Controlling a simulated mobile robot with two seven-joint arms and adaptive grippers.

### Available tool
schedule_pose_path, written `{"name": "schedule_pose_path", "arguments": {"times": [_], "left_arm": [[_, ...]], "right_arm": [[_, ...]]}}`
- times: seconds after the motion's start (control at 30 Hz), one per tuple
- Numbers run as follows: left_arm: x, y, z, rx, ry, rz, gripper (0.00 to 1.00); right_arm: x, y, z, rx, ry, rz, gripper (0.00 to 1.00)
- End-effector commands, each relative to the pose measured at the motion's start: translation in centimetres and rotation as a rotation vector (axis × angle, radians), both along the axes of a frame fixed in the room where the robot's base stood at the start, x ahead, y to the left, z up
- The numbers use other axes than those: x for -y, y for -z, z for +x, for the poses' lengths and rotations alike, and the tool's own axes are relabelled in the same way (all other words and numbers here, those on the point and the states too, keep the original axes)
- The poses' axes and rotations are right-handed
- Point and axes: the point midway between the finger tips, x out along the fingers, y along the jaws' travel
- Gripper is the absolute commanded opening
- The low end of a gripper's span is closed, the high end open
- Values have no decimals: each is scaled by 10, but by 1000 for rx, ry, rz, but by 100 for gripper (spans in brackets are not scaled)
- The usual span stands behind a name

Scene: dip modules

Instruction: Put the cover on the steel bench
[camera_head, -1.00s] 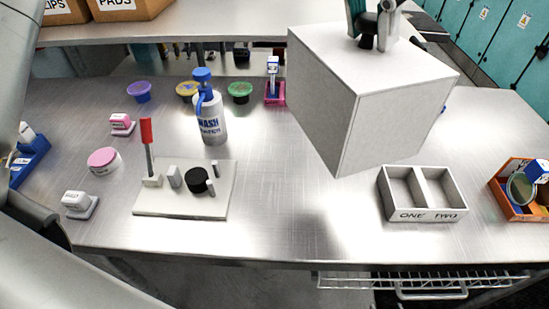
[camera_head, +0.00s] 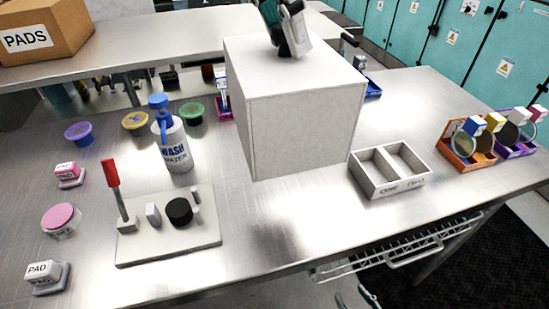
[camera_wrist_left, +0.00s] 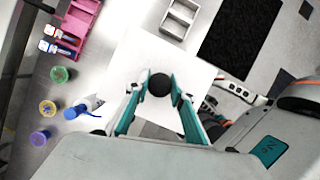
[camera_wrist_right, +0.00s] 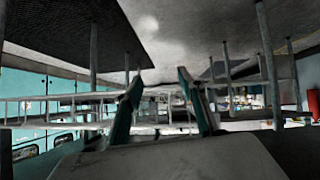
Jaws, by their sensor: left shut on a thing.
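The cover (camera_head: 300,120) is a large white box with a black knob (camera_wrist_left: 160,85) on top. My left gripper (camera_head: 287,38) is shut on that knob from above; the left wrist view shows the knob between its two fingers. The cover is upright over the back middle of the steel bench (camera_head: 290,215). I cannot tell whether its lower edge touches the bench. It hides the bench behind it. My right gripper (camera_wrist_right: 162,90) is open and empty, low down near the undersides of benches; its fingertips show at the bottom of the head view (camera_head: 357,298).
A white two-part tray (camera_head: 390,187) stands right of the cover. A blue-capped wash bottle (camera_head: 172,145) and a white board (camera_head: 195,243) with a red-handled tool are to the left. Orange (camera_head: 462,160) and purple holders stand far right. The front middle of the bench is clear.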

Motion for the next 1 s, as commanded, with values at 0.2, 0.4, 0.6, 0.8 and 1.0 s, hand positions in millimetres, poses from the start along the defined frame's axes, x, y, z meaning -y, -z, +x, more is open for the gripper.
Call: {"name": "schedule_pose_path", "arguments": {"times": [0.2, 0.4, 0.6, 0.8, 1.0], "left_arm": [[-1, 55, 0, -7, 2, 1, 0], [0, 103, 0, -8, 1, 1, 0], [0, 138, 0, -5, 1, -1, 0], [0, 151, 0, -3, -1, -1, 0], [-1, 175, 0, -6, 0, 1, 0]], "right_arm": [[2, 9, -1, -5, -1, -10, 40], [4, 11, 2, 0, -1, -16, 40], [4, 7, 5, 12, 0, -17, 40], [5, 6, 8, 16, 0, -17, 40], [5, 9, 6, 12, -1, -19, 40]]}}
